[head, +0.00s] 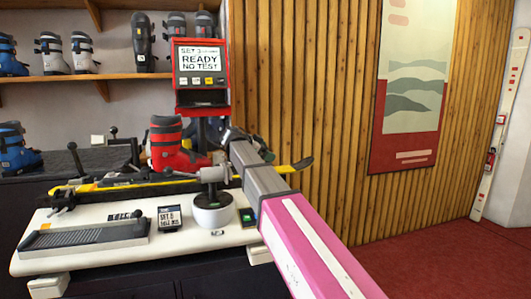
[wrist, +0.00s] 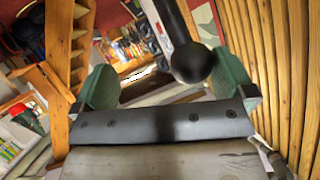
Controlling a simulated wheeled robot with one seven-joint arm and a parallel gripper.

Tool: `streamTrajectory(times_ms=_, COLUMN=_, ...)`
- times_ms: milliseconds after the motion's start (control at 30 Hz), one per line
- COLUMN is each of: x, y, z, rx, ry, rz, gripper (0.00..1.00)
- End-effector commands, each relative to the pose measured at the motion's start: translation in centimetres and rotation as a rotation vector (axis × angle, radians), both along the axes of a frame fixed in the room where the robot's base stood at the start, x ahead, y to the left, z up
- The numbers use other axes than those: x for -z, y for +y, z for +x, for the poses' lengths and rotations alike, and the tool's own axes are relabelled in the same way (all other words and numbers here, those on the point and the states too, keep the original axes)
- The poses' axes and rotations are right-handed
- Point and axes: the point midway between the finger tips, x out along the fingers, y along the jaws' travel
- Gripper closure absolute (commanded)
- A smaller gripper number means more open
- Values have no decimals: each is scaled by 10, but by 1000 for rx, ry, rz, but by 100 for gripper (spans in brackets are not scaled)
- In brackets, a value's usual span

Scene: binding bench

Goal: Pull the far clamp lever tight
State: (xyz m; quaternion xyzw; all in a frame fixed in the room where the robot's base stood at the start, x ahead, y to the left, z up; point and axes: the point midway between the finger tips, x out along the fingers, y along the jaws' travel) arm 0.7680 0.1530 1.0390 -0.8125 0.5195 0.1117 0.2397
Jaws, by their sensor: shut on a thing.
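My gripper (head: 232,137) is behind the red boot's right side in the head view, at the end of my grey and pink arm. In the wrist view its two green finger pads (wrist: 165,82) stand on either side of a dark lever with a round black ball knob (wrist: 192,63), and the gripper is shut on it. The knob looks closer to the right pad. In the head view the held lever is hidden by my gripper and arm. Two other black-knobbed levers stand upright at the bench's left, one nearer (head: 74,158) and one farther back (head: 113,133).
A yellow and black ski (head: 85,188) lies along the white bench (head: 100,262). A red boot (head: 168,142) stands at the ski. A red display (head: 200,62) reading "READY NO TEST" rises behind. A slatted wood wall (head: 300,90) is at right; open red floor (head: 430,260) lies there.

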Motion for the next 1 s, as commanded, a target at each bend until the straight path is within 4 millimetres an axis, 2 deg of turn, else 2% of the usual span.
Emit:
streamTrajectory(times_ms=33, x=6, y=-4, z=-19, rx=26, ry=25, rz=6, gripper=19)
streamTrajectory(times_ms=267, x=-6, y=18, z=-28, rx=16, ry=20, rz=6, gripper=19)
streamTrajectory(times_ms=333, x=-12, y=29, z=-32, rx=13, ry=16, rz=5, gripper=36)
streamTrajectory(times_ms=500, x=-27, y=57, z=-38, rx=6, ry=10, rz=3, gripper=36)
streamTrajectory(times_ms=700, x=-40, y=78, z=-44, rx=2, ry=4, rz=1, gripper=36)
streamTrajectory(times_ms=1000, x=-45, y=86, z=-46, rx=0, ry=2, rz=0, gripper=36)
